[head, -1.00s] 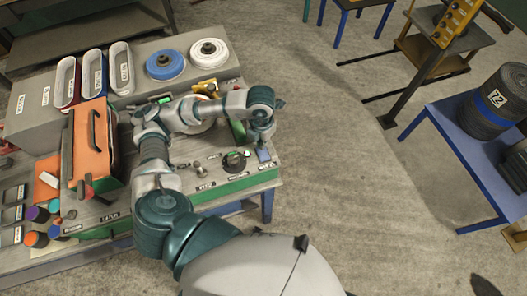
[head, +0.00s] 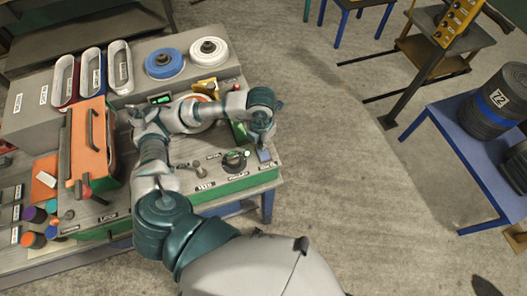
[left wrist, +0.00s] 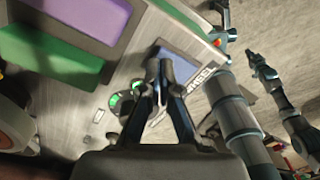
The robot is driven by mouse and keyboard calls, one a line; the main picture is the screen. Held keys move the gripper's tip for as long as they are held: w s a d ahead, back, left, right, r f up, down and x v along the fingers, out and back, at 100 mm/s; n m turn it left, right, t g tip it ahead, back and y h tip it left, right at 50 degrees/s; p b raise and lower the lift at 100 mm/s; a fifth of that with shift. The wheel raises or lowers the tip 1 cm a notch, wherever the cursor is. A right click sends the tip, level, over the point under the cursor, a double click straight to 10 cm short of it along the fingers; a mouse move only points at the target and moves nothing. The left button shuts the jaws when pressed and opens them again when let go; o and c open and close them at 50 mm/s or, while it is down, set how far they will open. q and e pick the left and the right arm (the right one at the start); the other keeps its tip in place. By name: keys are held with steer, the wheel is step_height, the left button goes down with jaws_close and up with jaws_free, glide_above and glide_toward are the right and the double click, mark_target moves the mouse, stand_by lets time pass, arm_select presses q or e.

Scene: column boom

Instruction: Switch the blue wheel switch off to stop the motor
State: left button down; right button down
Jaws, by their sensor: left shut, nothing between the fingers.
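The blue wheel switch (head: 264,155) is a small blue block at the right front corner of the grey bench panel. In the head view the left gripper (head: 262,138) points down just behind the switch, mostly hidden by the wrist. My right gripper is not seen.
A dark round knob (head: 235,160) and a small lever (head: 199,170) are left of the switch. An orange case (head: 92,150) and blue (head: 165,64) and white (head: 209,52) spools stand on the bench. The floor to the right is clear up to a blue table (head: 455,140).

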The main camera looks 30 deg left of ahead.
arm_select(q)
steer(key=shift+f+b, duration=0.4)
steer(key=shift+f, duration=0.05)
steer(key=shift+r, duration=0.1)
steer(key=shift+r+p, duration=2.15)
steer(key=shift+r, duration=1.25)
